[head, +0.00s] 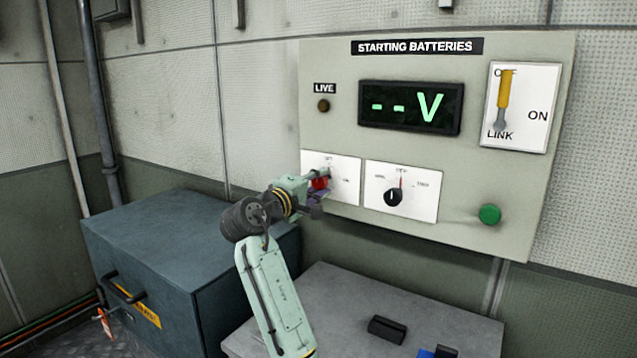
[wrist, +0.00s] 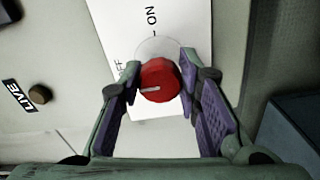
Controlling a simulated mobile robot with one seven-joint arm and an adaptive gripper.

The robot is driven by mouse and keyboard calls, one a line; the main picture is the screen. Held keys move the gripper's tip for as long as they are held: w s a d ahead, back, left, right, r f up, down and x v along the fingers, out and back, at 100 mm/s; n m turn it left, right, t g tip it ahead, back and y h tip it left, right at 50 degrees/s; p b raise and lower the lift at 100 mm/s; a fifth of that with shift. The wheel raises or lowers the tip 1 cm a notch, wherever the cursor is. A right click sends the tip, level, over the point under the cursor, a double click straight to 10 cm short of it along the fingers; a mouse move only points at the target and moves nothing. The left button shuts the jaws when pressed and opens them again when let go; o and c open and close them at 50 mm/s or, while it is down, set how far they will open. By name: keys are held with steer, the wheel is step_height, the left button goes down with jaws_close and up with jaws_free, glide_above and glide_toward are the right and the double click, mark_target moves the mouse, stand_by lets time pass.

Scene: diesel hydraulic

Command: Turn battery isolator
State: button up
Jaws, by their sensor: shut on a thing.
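The battery isolator is a red round knob (wrist: 159,80) with a white pointer line, on a white plate (wrist: 128,32) marked ON and, partly hidden, OFF. In the wrist view its line points to the left, toward the OFF lettering. In the head view the red knob (head: 319,183) is mostly hidden by my gripper (head: 322,186). In the wrist view my gripper (wrist: 160,88) has one purple-padded finger on each side of the knob, shut on it.
The STARTING BATTERIES panel (head: 340,55) carries a display (head: 410,106) reading "--V", an unlit LIVE lamp (head: 323,105), a black selector (head: 394,197), a green button (head: 490,214) and a yellow-handled LINK switch (head: 504,92). A blue cabinet (head: 150,245) and grey bench (head: 330,285) stand below.

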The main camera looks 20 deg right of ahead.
steer(key=o, duration=1.1)
steer(key=shift+o, duration=0.2)
steer(key=shift+a, duration=0.1)
steer(key=v, duration=1.2)
